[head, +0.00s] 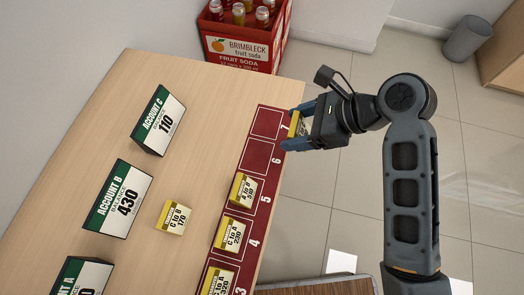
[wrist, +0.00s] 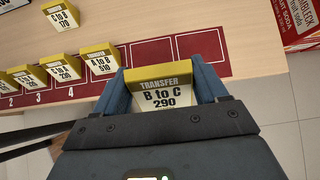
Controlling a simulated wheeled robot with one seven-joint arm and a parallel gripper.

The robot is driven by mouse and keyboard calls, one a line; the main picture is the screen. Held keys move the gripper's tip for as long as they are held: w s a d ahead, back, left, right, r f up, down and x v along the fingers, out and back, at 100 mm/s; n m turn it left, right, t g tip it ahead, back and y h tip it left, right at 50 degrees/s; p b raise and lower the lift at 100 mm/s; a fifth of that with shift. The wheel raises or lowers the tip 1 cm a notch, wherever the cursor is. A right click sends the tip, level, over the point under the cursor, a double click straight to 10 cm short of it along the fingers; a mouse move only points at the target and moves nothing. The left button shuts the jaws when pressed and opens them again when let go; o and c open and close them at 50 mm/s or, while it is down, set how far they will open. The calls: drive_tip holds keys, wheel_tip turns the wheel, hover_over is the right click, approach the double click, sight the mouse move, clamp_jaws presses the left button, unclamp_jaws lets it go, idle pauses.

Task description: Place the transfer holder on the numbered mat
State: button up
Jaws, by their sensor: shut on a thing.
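My gripper (head: 298,130) is shut on a yellow and white transfer holder (head: 294,123). In the wrist view the holder (wrist: 163,93) reads "TRANSFER B to C 290" and sits between the blue fingers. It is by the right edge of the dark red numbered mat (head: 268,122), near number 7 in the head view. Its height over the mat is hard to tell. The spaces by 6 and 7 are bare. Similar holders stand by 5 (head: 242,190), 4 (head: 229,234) and 3 (head: 218,281). Another holder, "C to B 170" (head: 174,218), stands on the table, off the mat.
Green and white account signs for C (head: 159,120), B (head: 118,198) and A (head: 82,278) stand on the wooden counter (head: 190,80). A red soda crate (head: 243,48) with bottles is beyond the far end. Open floor lies to the right, with a grey bin (head: 467,40).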

drive_tip(key=a+f, duration=0.2)
drive_tip(key=a, duration=0.1)
drive_tip(key=a+f, duration=0.1)
drive_tip(key=a, duration=0.2)
drive_tip(key=a+f, duration=0.2)
drive_tip(key=a, duration=0.1)
drive_tip(key=shift+w+f, duration=0.3)
drive_tip(key=shift+f, duration=1.95)
drive_tip(key=o, duration=1.1)
drive_tip(key=shift+f, duration=0.15)
drive_tip(key=shift+c, duration=0.2)
drive_tip(key=v, duration=1.2)
